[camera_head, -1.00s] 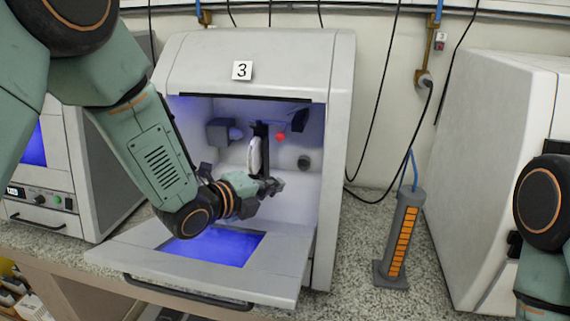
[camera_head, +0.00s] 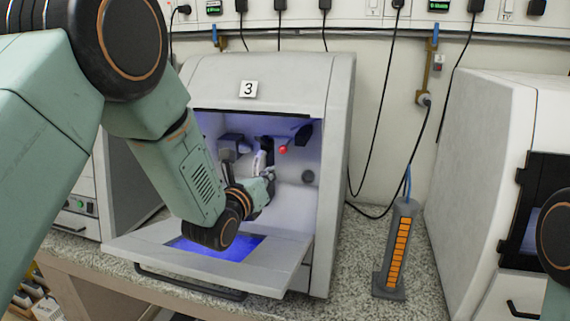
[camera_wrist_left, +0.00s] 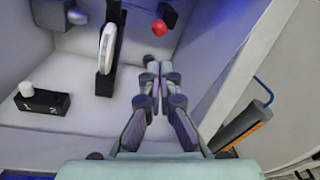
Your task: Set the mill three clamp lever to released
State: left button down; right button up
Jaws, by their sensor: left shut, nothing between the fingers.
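The open mill marked 3 (camera_head: 248,89) stands in the middle of the head view. A red knob (camera_head: 283,149) shows inside it; in the left wrist view the red knob (camera_wrist_left: 159,27) sits below a dark block. I take it for the clamp lever's end, but its setting cannot be read. My left gripper (camera_head: 269,178) is inside the mill opening, below the red knob. In the wrist view the gripper (camera_wrist_left: 152,76) is shut, empty and apart from the knob. My right gripper is out of view.
A white disc (camera_wrist_left: 107,48) stands in a black holder left of the gripper. A small black block (camera_wrist_left: 40,105) with a white knob is farther left. The mill's lowered door (camera_head: 270,272) lies below my arm. An orange-striped grey post (camera_head: 396,250) stands right of the mill.

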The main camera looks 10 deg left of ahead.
aim_at(285, 149)
pick_arm(q)
jog(key=shift+g, duration=0.8)
jog(key=w+p, duration=0.1)
jog(key=w, duration=0.1)
jog(key=w+r+p, duration=0.1)
jog(key=w, duration=0.2)
jog(key=w+d+r+p, duration=0.1)
jog(key=w+p, duration=0.1)
jog(key=w, duration=0.1)
jog(key=shift+w+r, duration=0.1)
jog(key=shift+r, duration=0.1)
jog(key=shift+r+g+y+p, duration=0.3)
jog(key=shift+r+g+p, duration=0.15)
jog(key=shift+g+p, duration=0.45)
jog(key=shift+f, duration=0.1)
jog(key=v, duration=1.2)
